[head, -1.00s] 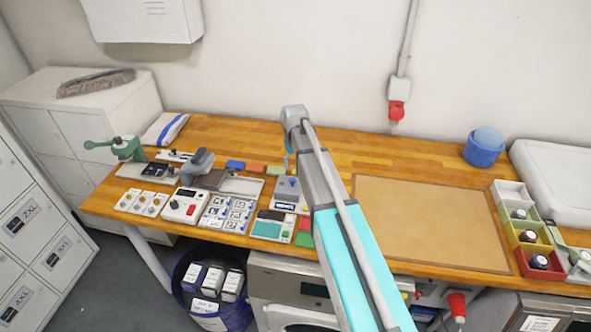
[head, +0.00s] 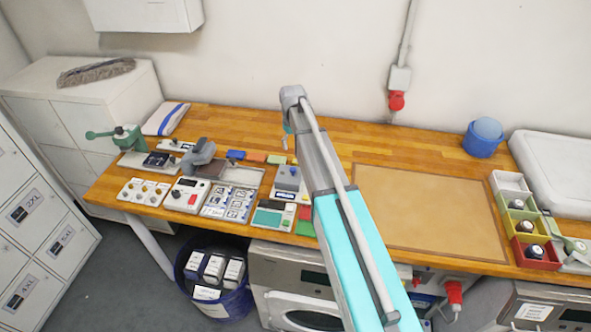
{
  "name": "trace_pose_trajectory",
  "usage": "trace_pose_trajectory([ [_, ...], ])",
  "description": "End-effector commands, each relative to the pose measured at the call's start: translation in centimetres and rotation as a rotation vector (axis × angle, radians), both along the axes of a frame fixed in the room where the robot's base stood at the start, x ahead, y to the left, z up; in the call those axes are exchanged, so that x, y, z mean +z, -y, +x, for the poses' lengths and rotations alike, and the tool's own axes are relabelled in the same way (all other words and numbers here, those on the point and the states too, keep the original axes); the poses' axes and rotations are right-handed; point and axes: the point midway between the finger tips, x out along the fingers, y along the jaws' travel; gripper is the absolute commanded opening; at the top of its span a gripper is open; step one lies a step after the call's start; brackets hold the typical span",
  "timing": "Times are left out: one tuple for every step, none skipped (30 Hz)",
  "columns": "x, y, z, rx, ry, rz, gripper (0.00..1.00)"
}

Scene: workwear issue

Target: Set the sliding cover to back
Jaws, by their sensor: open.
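A shallow grey tray (head: 243,176) lies among the devices on the left half of the bench. A darker brownish panel (head: 212,169) at its left end looks like the sliding cover, but at this size I cannot be sure of it or read its position. My arm rises from the bottom right to a grey joint above the bench. Past that joint it drops behind its own link, with only a bit of teal and grey showing. My gripper is hidden there, so I cannot see its fingers or any contact.
A grey-handled device (head: 199,157), a panel of knobs (head: 144,192) and a box with a red button (head: 187,196) crowd the tray. A green press (head: 127,137) stands far left. The brown mat (head: 428,215) is clear. Coloured bins (head: 537,252) and a blue tub (head: 483,140) stand right.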

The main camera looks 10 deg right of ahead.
Motion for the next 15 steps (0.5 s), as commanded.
trace_pose_trajectory([
  [-0.5,0.0,0.0,0.0,0.0,0.0,0.73],
  [-0.7,0.0,0.0,0.0,0.0,0.0,0.73],
  [-1.0,0.0,0.0,0.0,0.0,0.0,0.73],
  [-1.2,0.0,0.0,0.0,0.0,0.0,0.73],
  [-1.4,0.0,0.0,0.0,0.0,0.0,0.73],
  [-1.7,0.0,0.0,-0.001,0.0,0.0,0.73],
  [-1.9,0.0,0.0,-0.001,0.0,0.0,0.73],
  [-2.2,0.0,0.0,-0.001,0.0,0.0,0.73],
  [-2.5,0.0,0.0,-0.001,0.0,0.0,0.73],
  [-2.7,0.0,0.0,-0.001,0.0,0.0,0.73],
  [-3.0,0.0,0.0,-0.001,0.0,0.0,0.73],
  [-3.3,0.1,0.0,-0.001,0.0,0.0,0.73],
  [-3.5,0.1,0.0,-0.001,0.0,0.0,0.73],
  [-3.7,0.1,0.0,-0.001,0.0,0.0,0.73],
  [-4.0,0.1,0.0,-0.001,0.0,0.0,0.73],
])
